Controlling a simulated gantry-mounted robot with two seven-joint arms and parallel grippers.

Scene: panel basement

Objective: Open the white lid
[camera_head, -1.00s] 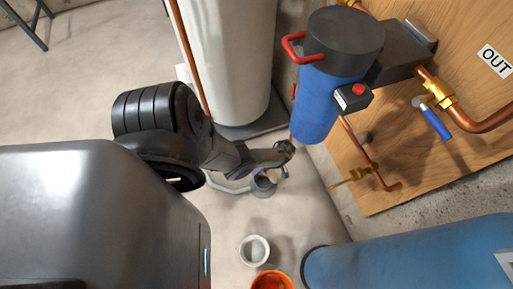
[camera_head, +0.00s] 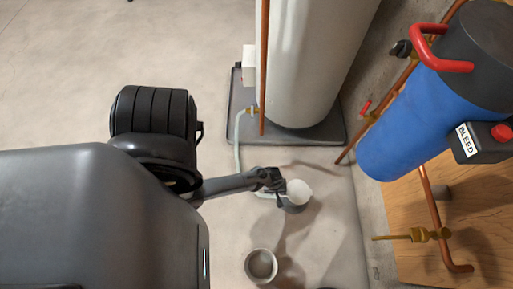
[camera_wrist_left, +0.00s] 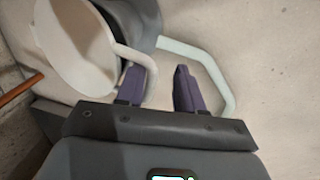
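A round white lid (camera_head: 299,191) is at a grey container (camera_head: 294,207) on the floor, near the foot of the tall white tank. In the left wrist view the lid (camera_wrist_left: 72,48) looks tilted against the grey container (camera_wrist_left: 135,18), and a curved white tab runs from it down beside the left finger. My left gripper (camera_head: 275,180) is right beside the lid. Its two dark purple fingers (camera_wrist_left: 163,88) are apart, with no object clearly clamped between them. Whether a finger touches the tab is unclear. My right gripper is not in view.
A pale hose (camera_head: 238,140) runs from the white tank (camera_head: 315,60) towards the container. A light bowl (camera_head: 261,265) stands on the floor nearer me. The blue filter (camera_head: 405,125) and pipes are at right. Floor at left is clear.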

